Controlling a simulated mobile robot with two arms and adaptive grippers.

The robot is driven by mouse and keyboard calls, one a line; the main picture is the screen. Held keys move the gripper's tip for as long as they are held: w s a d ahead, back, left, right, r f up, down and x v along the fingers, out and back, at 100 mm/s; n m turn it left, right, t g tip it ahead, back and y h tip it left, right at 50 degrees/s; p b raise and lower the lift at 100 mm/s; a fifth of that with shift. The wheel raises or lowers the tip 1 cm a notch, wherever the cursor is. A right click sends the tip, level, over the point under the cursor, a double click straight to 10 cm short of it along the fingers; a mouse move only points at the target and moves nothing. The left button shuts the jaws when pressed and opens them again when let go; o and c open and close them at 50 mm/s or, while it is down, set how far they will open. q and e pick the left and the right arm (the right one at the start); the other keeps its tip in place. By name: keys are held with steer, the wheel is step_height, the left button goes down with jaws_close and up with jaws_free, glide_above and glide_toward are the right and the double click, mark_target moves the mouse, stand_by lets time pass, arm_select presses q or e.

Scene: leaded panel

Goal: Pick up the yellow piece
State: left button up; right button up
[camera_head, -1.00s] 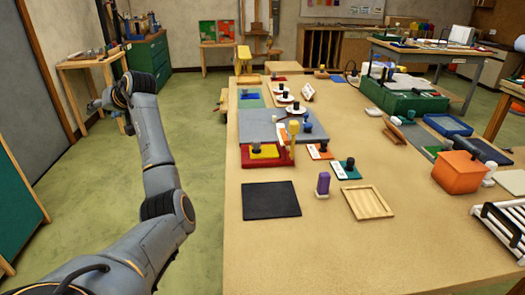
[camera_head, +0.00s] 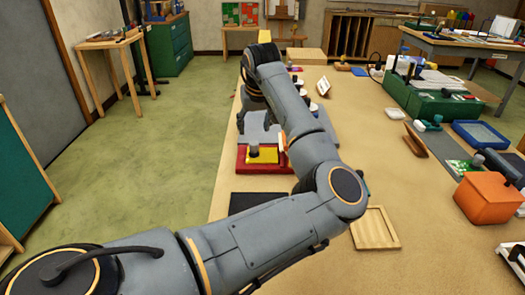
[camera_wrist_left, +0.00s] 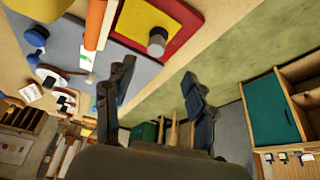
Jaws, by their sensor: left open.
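The yellow piece (camera_head: 264,154) is a flat plate with a grey knob on top, lying in a red tray (camera_head: 281,165) on the table's left part. In the left wrist view the yellow piece (camera_wrist_left: 135,19) is at the top, partly cut off by the frame edge, with its knob (camera_wrist_left: 157,40) clear. My left gripper (camera_head: 245,119) is over the table's left side, beyond the tray in the head view, and partly hidden by its own arm. In the wrist view its two fingers (camera_wrist_left: 158,69) are apart with nothing between them. My right gripper is not in view.
A black mat (camera_head: 243,201) lies in front of the tray, partly behind my arm. A wooden tray (camera_head: 375,229) and an orange box (camera_head: 487,197) stand to the right. Open floor lies left of the table.

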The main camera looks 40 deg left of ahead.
mark_target(254, 144)
arm_select(q)
steer(key=x, duration=0.6)
steer(key=shift+w+f+p, duration=0.25)
steer(key=shift+w+p, duration=0.05)
steer(key=shift+p, duration=0.1)
steer(key=x, duration=0.3)
steer(key=shift+w+f, duration=0.15)
steer(key=shift+f, duration=0.2)
steer(key=c, duration=1)
jaws_close()
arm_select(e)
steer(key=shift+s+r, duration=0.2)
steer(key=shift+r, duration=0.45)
